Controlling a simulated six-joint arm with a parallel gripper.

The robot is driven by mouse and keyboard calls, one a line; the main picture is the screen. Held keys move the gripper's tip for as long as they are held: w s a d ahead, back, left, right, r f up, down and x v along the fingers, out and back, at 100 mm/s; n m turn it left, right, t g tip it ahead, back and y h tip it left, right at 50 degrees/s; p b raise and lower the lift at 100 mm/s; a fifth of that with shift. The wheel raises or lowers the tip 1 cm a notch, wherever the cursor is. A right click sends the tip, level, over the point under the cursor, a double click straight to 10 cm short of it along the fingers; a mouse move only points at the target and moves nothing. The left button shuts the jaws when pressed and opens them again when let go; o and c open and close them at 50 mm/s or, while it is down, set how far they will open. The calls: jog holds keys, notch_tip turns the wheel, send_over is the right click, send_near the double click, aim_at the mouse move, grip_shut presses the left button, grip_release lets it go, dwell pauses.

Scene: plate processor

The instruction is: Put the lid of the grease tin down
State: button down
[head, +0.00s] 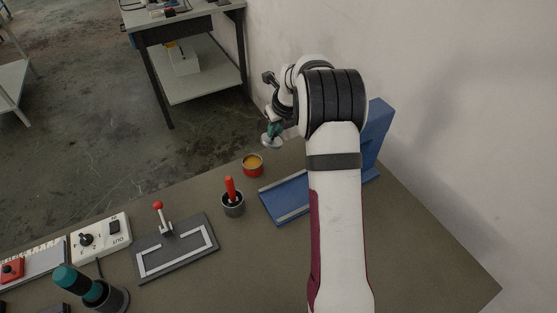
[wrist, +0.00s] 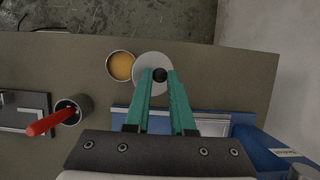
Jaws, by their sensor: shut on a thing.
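The lid (wrist: 148,61) is a pale grey disc with a black knob. My gripper (wrist: 160,76) has its green fingers shut on the knob. In the head view the lid (head: 270,141) hangs below my gripper (head: 274,132), near the table's far edge; its height above the table is hard to judge.
A blue fixture (head: 289,197) with a metal rail lies right of the tin. A dark cup (head: 232,205) with a red-handled tool stands nearer. A lever plate (head: 177,248) and switch box (head: 100,239) are at left. Bare table (wrist: 235,75) lies right of the lid.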

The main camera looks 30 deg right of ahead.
notch_tip(320, 180, down, 9)
jog(key=shift+f, duration=0.1)
jog(key=c, duration=0.8)
grip_release()
jog(key=shift+o, duration=0.2)
jog(key=v, duration=1.2)
jog(key=s+a+r+n+g+y, duration=0.1)
jog(key=s+a+r+n, duration=0.65)
jog(key=a+n, duration=0.3)
jog(key=s+a+n+g, duration=0.1)
jog(key=s+a+n, duration=0.3)
jog(key=s, duration=0.5)
jog(key=s+a+n+g, duration=0.1)
jog(key=s+a+n, duration=0.3)
jog(key=s+n, duration=0.5)
jog(key=s+a+n+g, duration=0.1)
jog(key=s+a+n, duration=0.3)
jog(key=s+n, duration=0.3)
jog(key=shift+s+a+g+y, duration=0.25)
jog(key=shift+s+g+y, duration=0.15)
jog(key=shift+s, duration=0.5)
